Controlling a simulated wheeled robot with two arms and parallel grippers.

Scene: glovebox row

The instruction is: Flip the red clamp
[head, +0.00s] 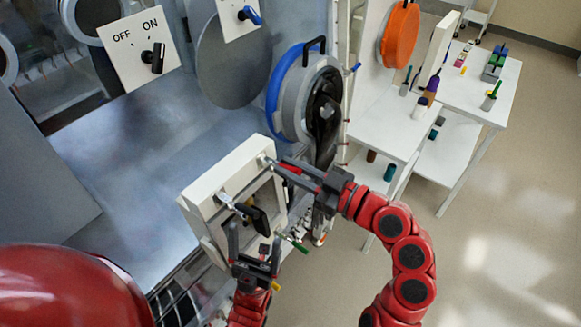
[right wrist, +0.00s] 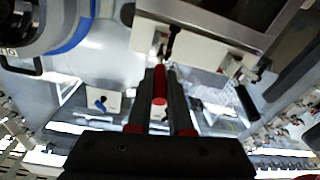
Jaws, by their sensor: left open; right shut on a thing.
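The red clamp (right wrist: 160,85) has a red handle and a dark metal mount on a pale box. My right gripper (right wrist: 161,78) is shut on the red handle, which lies between its two fingers. In the head view the right gripper (head: 284,168) reaches the box's upper right corner, and a little of the red handle (head: 292,168) shows there; the fingers hide the rest. The white open box (head: 196,196) carries this clamp and a black-handled one (head: 258,218). My left gripper (head: 254,250) is open and empty at the box's lower edge, its fingers pointing up, close to the black handle.
A green handle (head: 298,244) shows just right of my left gripper. A round port with a blue ring (head: 272,95) and a black glove stands behind the box. An ON/OFF switch panel (head: 125,62) is at upper left. White tables (head: 375,135) with small items stand right; the floor there is clear.

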